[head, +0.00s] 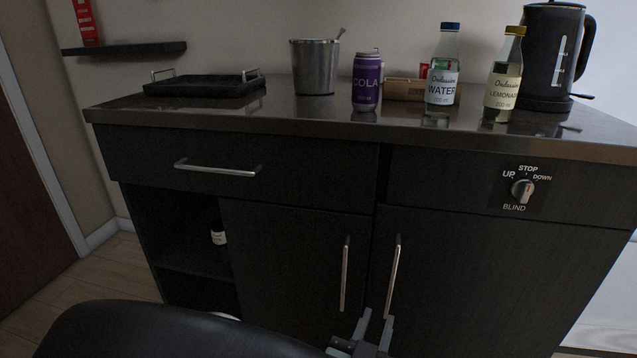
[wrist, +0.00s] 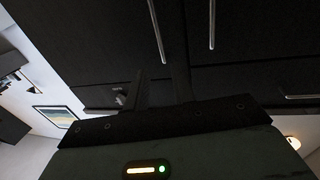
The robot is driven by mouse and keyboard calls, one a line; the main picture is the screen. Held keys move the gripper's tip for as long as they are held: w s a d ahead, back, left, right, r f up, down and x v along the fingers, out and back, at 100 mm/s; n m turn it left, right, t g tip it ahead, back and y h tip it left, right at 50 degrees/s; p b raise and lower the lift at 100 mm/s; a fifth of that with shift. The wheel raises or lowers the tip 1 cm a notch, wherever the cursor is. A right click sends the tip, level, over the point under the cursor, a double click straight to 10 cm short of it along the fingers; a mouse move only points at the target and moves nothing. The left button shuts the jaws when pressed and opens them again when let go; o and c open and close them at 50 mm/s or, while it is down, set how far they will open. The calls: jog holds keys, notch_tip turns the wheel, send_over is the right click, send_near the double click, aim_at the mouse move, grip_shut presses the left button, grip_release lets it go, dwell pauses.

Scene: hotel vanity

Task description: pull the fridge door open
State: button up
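The dark cabinet has two closed lower doors, and the frames do not label which is the fridge. The left door (head: 285,260) has a vertical bar handle (head: 345,273). The right door (head: 480,275) has a matching handle (head: 393,277). My gripper (head: 376,322) is at the bottom of the head view, in front of the lower ends of the handles. Its fingers are apart and hold nothing. In the wrist view, which looks upside down, the right door's handle (wrist: 157,30) lines up between the fingers (wrist: 160,88), beyond their tips; the left door's handle (wrist: 212,22) is outside them.
A drawer handle (head: 217,169) and a blind knob (head: 522,191) sit above the doors. An open shelf (head: 190,262) with a bottle (head: 218,235) is at left. The counter (head: 300,112) carries a cola can (head: 367,82), water bottle (head: 442,68), lemonade bottle (head: 503,80) and kettle (head: 548,50).

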aim_at(394, 268)
jog(key=b+x, duration=0.2)
jog(key=x, duration=1.3)
jog(key=shift+w+d+b, duration=0.25)
jog(key=shift+w+b, duration=0.05)
jog(key=shift+b, duration=0.1)
grip_shut()
